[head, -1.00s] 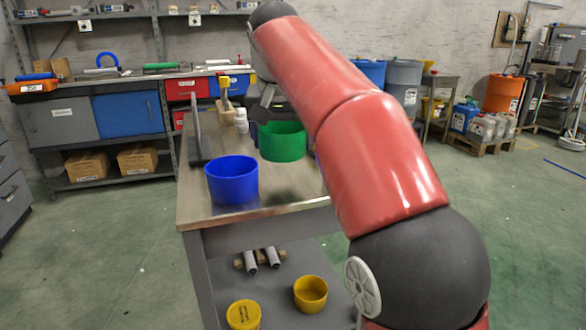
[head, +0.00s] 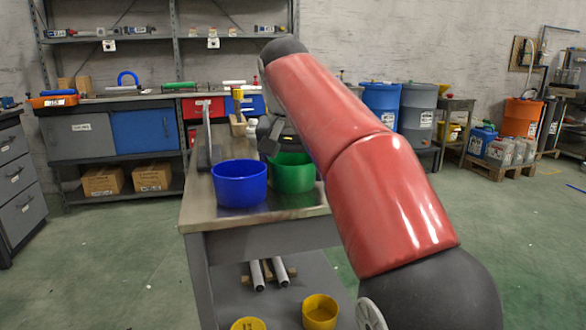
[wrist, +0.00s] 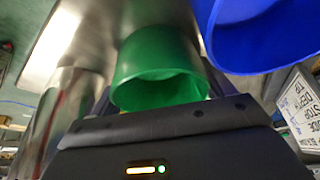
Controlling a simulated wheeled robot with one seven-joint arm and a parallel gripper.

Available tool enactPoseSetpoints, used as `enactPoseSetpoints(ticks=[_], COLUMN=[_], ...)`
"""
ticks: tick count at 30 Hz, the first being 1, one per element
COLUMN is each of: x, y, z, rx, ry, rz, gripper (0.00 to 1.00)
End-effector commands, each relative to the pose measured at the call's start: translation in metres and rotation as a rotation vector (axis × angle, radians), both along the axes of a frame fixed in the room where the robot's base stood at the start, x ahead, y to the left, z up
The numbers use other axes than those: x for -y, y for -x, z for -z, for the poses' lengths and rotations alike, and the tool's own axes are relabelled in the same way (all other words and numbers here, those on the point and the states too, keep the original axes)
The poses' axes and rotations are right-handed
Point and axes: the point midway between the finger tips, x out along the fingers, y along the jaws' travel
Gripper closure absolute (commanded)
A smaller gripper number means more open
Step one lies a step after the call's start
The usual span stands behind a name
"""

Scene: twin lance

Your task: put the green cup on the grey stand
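The green cup (head: 292,174) is at the front part of the workbench, just right of the blue cup (head: 239,184). My gripper (head: 280,148) is at its far upper side and seems shut on it. In the wrist view the green cup (wrist: 158,68) sits between the dark fingers, its open mouth facing the camera. The blue cup (wrist: 262,35) is close beside it at upper right. I cannot tell whether the green cup touches the bench top. I cannot make out the grey stand for certain; my arm hides part of the bench.
The metal workbench (head: 205,215) has an upright grey plate (head: 203,140) at its left and a white bottle (head: 252,128) farther back. Two yellow cups, one of them (head: 320,311) at right, are on the lower shelf. A printed sign (wrist: 298,108) shows in the wrist view.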

Motion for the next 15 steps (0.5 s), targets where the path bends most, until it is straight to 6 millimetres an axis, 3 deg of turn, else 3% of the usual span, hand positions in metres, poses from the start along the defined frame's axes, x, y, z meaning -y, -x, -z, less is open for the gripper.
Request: enactPoseSetpoints(ticks=[1, 4, 11, 15], x=[0.0, 0.0, 0.0, 0.0], y=[0.0, 0.0, 0.0, 0.003], z=[0.0, 0.0, -0.002, -0.014], rx=[0.0, 0.0, 0.001, 0.002], ry=[0.0, 0.0, 0.0, -0.001], rz=[0.0, 0.0, 0.0, 0.0], gripper=[0.12, 0.0, 0.0, 0.0])
